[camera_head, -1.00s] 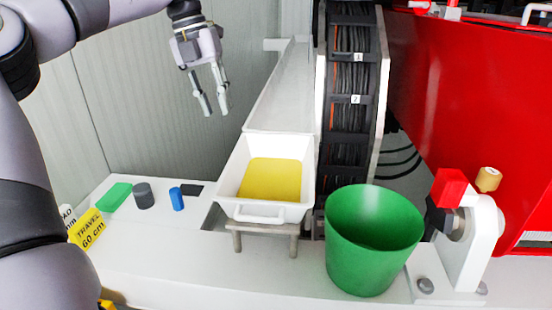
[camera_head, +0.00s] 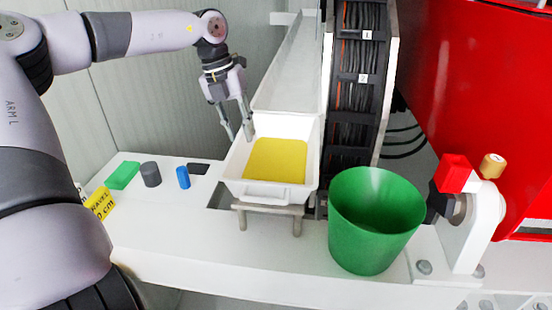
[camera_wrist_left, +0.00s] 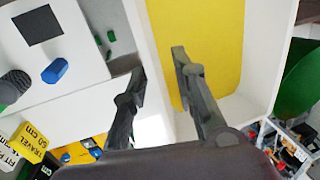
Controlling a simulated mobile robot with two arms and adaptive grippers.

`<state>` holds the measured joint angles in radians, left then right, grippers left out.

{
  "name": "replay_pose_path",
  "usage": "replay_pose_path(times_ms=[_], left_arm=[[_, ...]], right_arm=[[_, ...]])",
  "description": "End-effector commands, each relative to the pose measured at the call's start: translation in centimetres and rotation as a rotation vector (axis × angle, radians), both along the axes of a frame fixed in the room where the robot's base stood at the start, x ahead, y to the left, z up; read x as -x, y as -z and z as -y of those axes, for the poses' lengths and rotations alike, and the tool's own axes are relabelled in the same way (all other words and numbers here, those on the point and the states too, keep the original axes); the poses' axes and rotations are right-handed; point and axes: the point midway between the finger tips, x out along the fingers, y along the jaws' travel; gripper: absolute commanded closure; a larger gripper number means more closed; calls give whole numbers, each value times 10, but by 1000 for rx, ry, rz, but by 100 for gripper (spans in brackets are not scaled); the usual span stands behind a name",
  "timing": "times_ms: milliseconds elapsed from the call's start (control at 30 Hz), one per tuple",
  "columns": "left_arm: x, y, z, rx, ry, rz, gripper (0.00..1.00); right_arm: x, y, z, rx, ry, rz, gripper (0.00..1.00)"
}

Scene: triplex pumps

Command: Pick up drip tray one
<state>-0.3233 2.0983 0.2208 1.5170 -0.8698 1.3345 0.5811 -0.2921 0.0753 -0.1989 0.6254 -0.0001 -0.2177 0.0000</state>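The drip tray (camera_head: 265,193) is a white rectangular tray with yellow liquid (camera_head: 275,160) in it. It stands on a small metal stand (camera_head: 297,222) below a white chute, near the middle of the head view. My left gripper (camera_head: 238,138) points down at the tray's left wall, its fingers apart. In the left wrist view (camera_wrist_left: 155,70) the fingers show on either side of the tray's white wall (camera_wrist_left: 152,40), one over the yellow; whether they touch it I cannot tell. My right gripper is not in view.
A green bucket (camera_head: 350,235) stands right of the tray. A green block (camera_head: 123,175), a grey cylinder (camera_head: 150,174) and a blue cylinder (camera_head: 183,178) lie on the white ledge at left. A cable chain (camera_head: 357,110) rises behind the bucket.

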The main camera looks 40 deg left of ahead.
Motion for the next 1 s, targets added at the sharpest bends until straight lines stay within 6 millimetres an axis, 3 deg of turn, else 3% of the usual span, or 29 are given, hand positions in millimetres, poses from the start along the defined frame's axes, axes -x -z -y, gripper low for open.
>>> replay_pose_path(times_ms=[167, 300, 600, 1000], left_arm=[[4, 23, 2, 4, 1, -7, 74], [1, 42, 5, 2, 1, -5, 74], [0, 49, 6, 0, 0, 0, 74], [0, 49, 6, 1, 0, -1, 100]], right_arm=[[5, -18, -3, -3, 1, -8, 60], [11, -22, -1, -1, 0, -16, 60], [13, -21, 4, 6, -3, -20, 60], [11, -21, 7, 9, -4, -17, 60]])
